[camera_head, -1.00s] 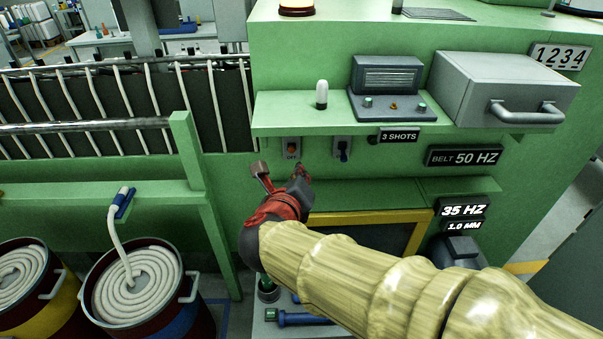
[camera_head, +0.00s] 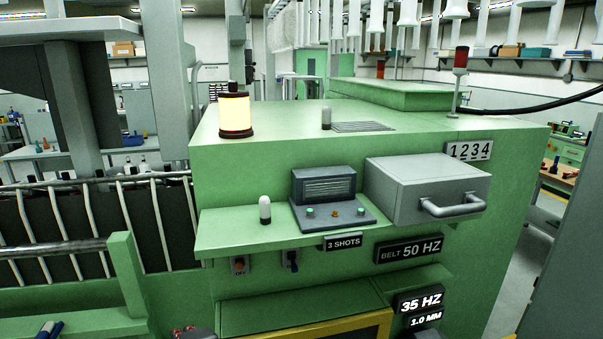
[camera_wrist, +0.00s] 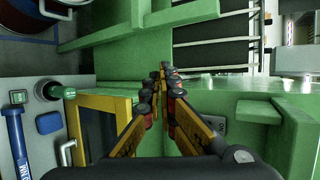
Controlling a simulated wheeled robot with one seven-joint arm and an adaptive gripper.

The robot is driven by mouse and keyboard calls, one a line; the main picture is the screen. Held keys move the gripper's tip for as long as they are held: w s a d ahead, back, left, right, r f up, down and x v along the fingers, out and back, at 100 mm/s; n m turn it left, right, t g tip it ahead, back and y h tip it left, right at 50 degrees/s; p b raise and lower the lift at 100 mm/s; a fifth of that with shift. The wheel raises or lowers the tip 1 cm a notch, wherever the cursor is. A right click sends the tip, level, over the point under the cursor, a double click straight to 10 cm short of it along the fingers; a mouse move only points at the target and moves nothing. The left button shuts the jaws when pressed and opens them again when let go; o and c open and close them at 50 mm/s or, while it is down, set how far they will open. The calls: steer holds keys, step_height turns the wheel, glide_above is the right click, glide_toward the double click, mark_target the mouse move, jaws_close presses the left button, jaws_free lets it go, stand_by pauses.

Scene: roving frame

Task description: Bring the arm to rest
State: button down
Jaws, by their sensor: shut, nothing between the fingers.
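My gripper (camera_wrist: 164,72) shows in the wrist view with its yellow and black fingers meeting at the tips, shut and empty. It hangs in front of the green machine, beside a yellow-framed window (camera_wrist: 90,132). In the head view only a small red and dark piece of my arm end shows at the bottom edge, low in front of the machine (camera_head: 245,290). The rest of my arm is out of that view.
The machine's shelf holds a grey control box (camera_head: 325,190), a white-capped knob (camera_head: 265,209) and a grey case with a handle (camera_head: 415,192). Two switches (camera_head: 240,264) sit under it. In the wrist view, a blue tool (camera_wrist: 15,140) lies on a grey surface at left.

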steer(key=s+d+f+n+g+h+b, duration=0.1)
steer(key=s+d+f+n+g, duration=0.25)
steer(key=s+d+n, duration=0.45)
steer(key=s+d+f+n+g+h+b, duration=0.15)
steer(key=s+d+f+n, duration=0.25)
steer(key=d+n, duration=0.4)
steer(key=s+d+m+h+b, duration=0.1)
steer(key=d+h+b, duration=0.1)
steer(key=d, duration=1.1)
steer(key=s+d+m+t+h+b, duration=0.1)
steer(key=s+d+m+h, duration=0.1)
steer(key=d, duration=1.1)
steer(key=shift+d+f+h+b, duration=0.3)
steer(key=shift+d+h+b, duration=0.1)
steer(key=shift+h, duration=0.15)
